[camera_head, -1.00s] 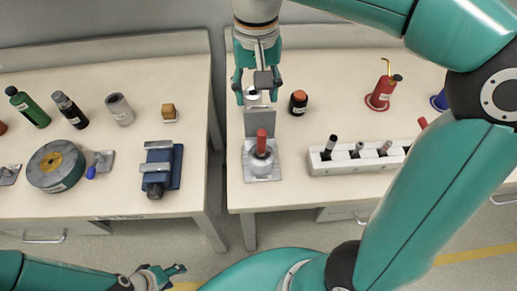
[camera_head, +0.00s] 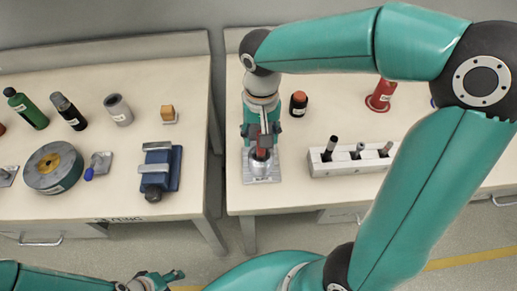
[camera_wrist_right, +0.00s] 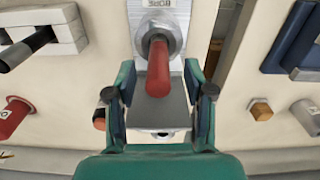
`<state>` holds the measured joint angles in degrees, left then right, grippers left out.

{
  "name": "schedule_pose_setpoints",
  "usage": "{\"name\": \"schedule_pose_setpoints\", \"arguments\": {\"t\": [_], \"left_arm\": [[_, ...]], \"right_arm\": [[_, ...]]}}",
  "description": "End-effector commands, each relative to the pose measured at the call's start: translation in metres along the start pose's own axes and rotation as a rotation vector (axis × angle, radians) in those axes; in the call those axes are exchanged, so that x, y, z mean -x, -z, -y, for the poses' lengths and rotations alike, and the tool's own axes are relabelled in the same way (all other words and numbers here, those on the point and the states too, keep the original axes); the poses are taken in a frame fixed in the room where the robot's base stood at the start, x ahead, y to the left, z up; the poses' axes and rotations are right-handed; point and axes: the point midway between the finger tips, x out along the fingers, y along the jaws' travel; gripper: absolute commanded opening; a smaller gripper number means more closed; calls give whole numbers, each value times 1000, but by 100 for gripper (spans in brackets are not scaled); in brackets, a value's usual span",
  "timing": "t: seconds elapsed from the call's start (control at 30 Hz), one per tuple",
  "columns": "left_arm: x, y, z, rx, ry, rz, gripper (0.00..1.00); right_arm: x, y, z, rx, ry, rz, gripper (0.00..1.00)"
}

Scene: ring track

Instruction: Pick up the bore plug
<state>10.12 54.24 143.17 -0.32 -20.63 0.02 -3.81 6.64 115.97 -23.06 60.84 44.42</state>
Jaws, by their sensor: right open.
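The bore plug (camera_wrist_right: 158,72) has a red handle and stands in a round metal seat (camera_wrist_right: 174,36) on a plate marked BORE. In the head view its red handle (camera_head: 262,153) shows just below my right gripper (camera_head: 262,138). In the right wrist view my right gripper (camera_wrist_right: 159,93) is open, with one finger on each side of the handle and a visible gap to both. The lower part of the plug is hidden in the seat. My left gripper (camera_head: 163,279) is low at the bottom edge, away from the tables, and its jaw state is unclear.
A blue vise (camera_head: 161,168) is on the left table, across a gap. My right arm hides part of the right table.

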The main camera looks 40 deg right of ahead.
Motion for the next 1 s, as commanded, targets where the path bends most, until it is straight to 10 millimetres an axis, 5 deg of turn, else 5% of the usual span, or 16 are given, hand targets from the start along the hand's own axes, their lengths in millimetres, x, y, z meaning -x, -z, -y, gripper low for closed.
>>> {"name": "schedule_pose_setpoints", "arguments": {"t": [0.2, 0.43, 0.77, 1.0], "left_arm": [[0, 0, 0, 0, 0, 0, 52], [0, 0, 0, 0, 0, 0, 52], [0, 0, 0, 0, 0, 0, 52], [0, 0, 0, 0, 0, 0, 52]], "right_arm": [[-24, 0, -1, -1, -1, 2, 53], [-25, 0, -1, -1, 0, 0, 53], [-25, 0, -1, -1, 0, 0, 0], [-24, 0, -1, -1, 0, 0, 0]]}}
